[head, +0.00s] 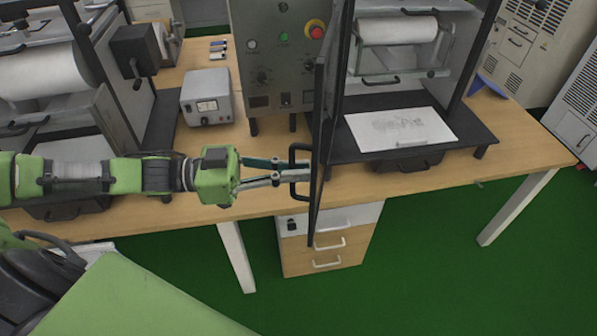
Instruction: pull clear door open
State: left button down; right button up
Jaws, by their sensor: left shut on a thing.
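The clear door (323,125) has a dark frame and stands swung out from the front of the machine (407,75), seen nearly edge-on. Its black handle (293,158) is on the door's left face. My left gripper (278,173) reaches in from the left with its fingers shut on the handle. Inside the open machine are a white roller (398,31) and a white sheet (384,131) with grey marks. My right gripper is not in view.
A control panel (280,55) with a red button stands left of the door. A small grey meter (207,97) sits on the wooden table (517,138). A second roller machine (45,75) is at left. A drawer cabinet (328,240) stands below the table. Green floor is open at lower right.

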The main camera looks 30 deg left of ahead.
pick_arm(q)
jog(key=shift+s, duration=0.1)
jog(key=c, duration=2.5)
grip_release()
jog(key=shift+a, duration=0.1)
jog(key=v, duration=1.2)
jog(key=shift+r, duration=0.1)
